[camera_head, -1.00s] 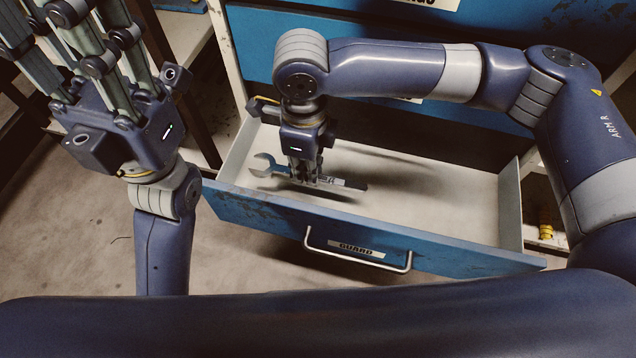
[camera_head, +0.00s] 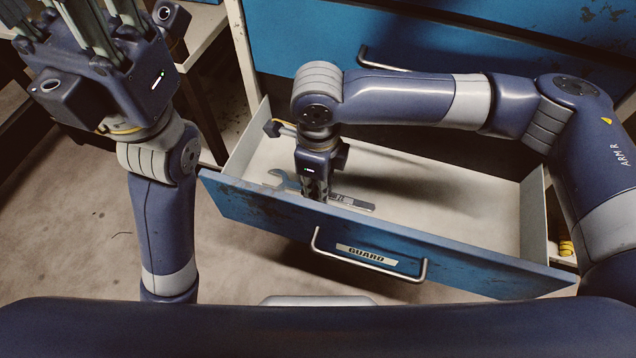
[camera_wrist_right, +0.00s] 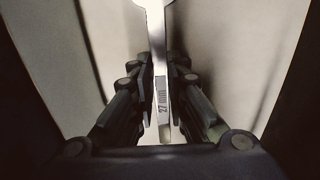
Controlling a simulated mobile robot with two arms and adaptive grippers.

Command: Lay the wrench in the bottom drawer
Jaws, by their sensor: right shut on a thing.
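The wrench (camera_head: 350,203) is a grey open-end spanner low inside the open bottom drawer (camera_head: 460,205), near its left end and front wall. I cannot tell whether it touches the drawer floor. My right gripper (camera_head: 314,190) points down into the drawer and is shut on the wrench's handle. In the right wrist view the wrench (camera_wrist_right: 161,60) runs between both fingers and bears the marking "27 mm". My left gripper (camera_head: 95,15) is raised at the upper left, empty as far as it shows, its fingertips cut off by the picture's edge.
The drawer's blue front carries a "GUARD" label (camera_head: 367,255) and a metal handle (camera_head: 318,240). The blue cabinet (camera_head: 440,40) stands behind. The drawer's middle and right are bare. A yellow item (camera_head: 567,248) sits beyond its right wall.

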